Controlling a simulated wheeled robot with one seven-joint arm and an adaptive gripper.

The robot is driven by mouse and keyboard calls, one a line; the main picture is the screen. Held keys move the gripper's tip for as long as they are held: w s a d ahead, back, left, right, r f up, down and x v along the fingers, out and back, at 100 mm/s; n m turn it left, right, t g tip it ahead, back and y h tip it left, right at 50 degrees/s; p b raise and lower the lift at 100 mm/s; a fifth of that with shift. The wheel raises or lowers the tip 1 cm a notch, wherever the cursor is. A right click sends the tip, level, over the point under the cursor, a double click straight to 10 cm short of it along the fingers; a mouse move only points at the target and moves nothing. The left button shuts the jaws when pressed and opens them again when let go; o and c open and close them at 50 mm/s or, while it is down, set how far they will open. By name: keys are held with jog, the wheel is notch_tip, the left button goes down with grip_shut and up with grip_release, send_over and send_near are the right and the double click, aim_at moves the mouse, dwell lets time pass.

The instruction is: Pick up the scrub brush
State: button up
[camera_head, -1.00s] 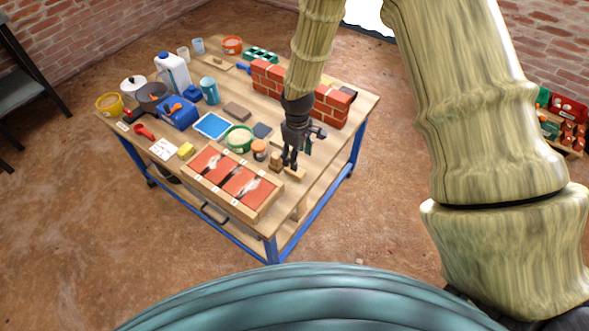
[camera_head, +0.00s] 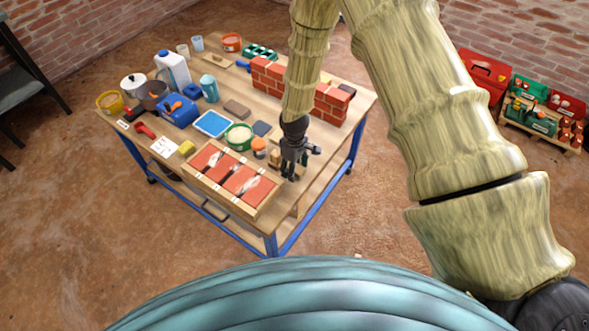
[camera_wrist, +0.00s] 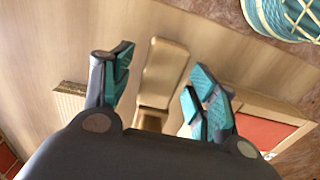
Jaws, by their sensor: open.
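A pale wooden piece, which looks like the scrub brush (camera_wrist: 164,72), lies on the workbench between my fingers in the wrist view. It has a wide rounded block and a narrower part running towards the palm. Its bristles cannot be made out.
The workbench (camera_head: 322,166) carries a tray of red panels (camera_head: 232,176) left of my gripper. An orange-lidded jar (camera_head: 259,147) and a green tub (camera_head: 239,137) stand close by. A brick wall piece (camera_head: 330,103) is behind. Bare wood lies to the right.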

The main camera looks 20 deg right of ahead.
jog(key=shift+f, duration=0.5)
jog(key=c, duration=1.2)
jog(key=shift+r, duration=0.1)
jog(key=shift+r+b, duration=0.7)
jog(key=shift+r, duration=4.25)
jog(key=shift+o, duration=1.4)
jog(key=shift+s, duration=0.1)
jog(key=shift+c, duration=0.4)
